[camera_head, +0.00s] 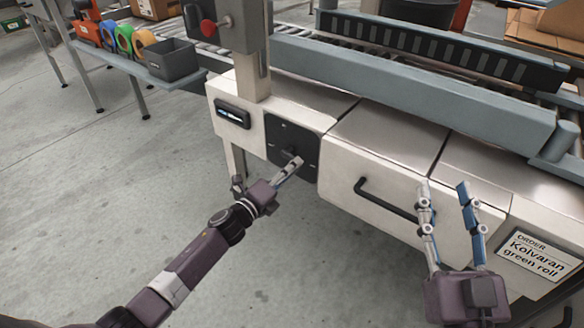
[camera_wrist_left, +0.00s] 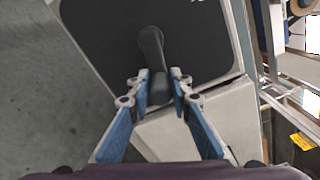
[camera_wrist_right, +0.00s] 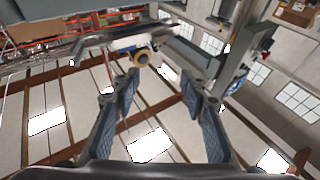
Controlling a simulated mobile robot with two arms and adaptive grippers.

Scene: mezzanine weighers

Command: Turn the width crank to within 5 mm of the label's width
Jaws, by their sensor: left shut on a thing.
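The width crank (camera_wrist_left: 151,50) is a dark arm with a knob on a black square plate (camera_head: 277,133) on the machine's pale front. My left gripper (camera_head: 293,165) is at the crank. In the left wrist view its fingers (camera_wrist_left: 158,88) are closed around the crank's knob. A small display (camera_head: 233,114) is left of the plate; its reading is too small to make out. The label (camera_head: 538,257) at the lower right reads "ORDER Kolvaran green roll"; no width figure is legible. My right gripper (camera_head: 450,190) is open and empty before the machine's front.
A black drawer handle (camera_head: 386,199) juts out between my grippers. A roller conveyor with grey side rails (camera_head: 410,88) runs above. The floor at left is clear.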

